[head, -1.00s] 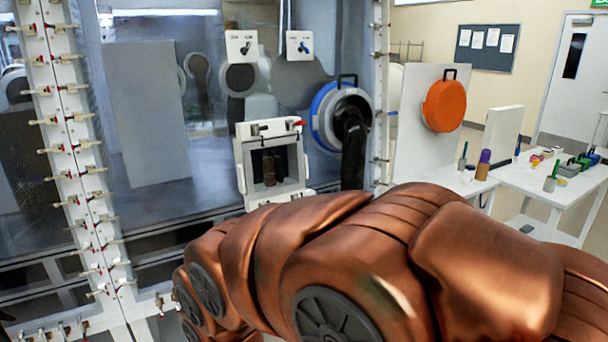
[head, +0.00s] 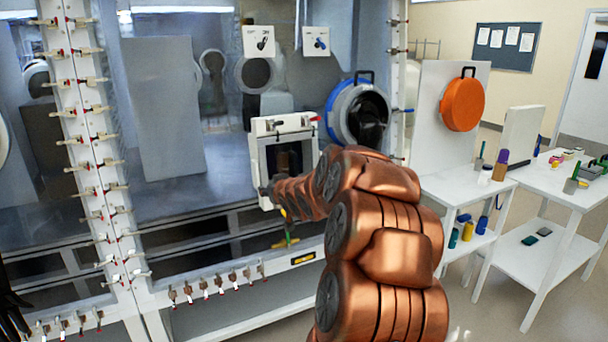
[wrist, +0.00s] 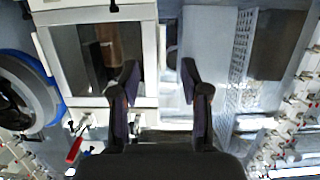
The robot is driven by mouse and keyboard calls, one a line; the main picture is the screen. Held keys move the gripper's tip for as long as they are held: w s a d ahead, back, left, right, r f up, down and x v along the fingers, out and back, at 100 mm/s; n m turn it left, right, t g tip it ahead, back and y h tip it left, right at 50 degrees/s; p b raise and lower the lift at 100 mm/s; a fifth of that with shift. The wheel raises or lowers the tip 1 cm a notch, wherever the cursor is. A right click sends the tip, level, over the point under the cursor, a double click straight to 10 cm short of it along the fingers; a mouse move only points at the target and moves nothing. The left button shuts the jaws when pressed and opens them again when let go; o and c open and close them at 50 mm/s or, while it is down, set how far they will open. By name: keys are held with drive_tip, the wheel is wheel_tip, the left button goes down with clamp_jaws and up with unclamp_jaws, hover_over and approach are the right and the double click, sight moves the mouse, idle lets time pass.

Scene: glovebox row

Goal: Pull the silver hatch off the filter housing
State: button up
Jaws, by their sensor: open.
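A round silver-grey cover (head: 349,103) with a black handle on top and a dark centre sits in a blue ring (head: 333,118) on the glovebox wall in the head view. It looks like the silver hatch on its housing, but I cannot be sure. Its grey face (wrist: 22,98) also shows at the far left of the wrist view. My gripper (wrist: 159,70) is open, with nothing between its fingers. It is in front of the lower part of a white framed box (head: 259,150), left of the blue ring in the head view. The head view mostly hides my gripper behind my arm.
The white box has a window and a red lever (wrist: 75,149). Clamps line the glovebox frame (head: 85,140). An orange round cover (head: 463,104) is on a white panel at right. White tables (head: 548,183) hold small items. Floor between the tables and glovebox looks clear.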

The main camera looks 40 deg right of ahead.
sight(295, 165)
drive_tip(key=d+t, duration=0.1)
drive_tip(key=d, duration=0.3)
drive_tip(key=d+r+t, duration=0.1)
drive_tip(key=d, duration=0.3)
drive_tip(key=d+r+t, duration=0.1)
drive_tip(key=d+t, duration=0.1)
drive_tip(key=d, duration=0.2)
drive_tip(key=shift+s+d+h, duration=0.2)
drive_tip(key=shift+d+h, duration=0.1)
drive_tip(key=shift+h, duration=0.1)
drive_tip(key=shift+p+x, duration=1.05)
drive_tip(key=shift+x, duration=2.35)
drive_tip(key=shift+f, duration=0.1)
clamp_jaws()
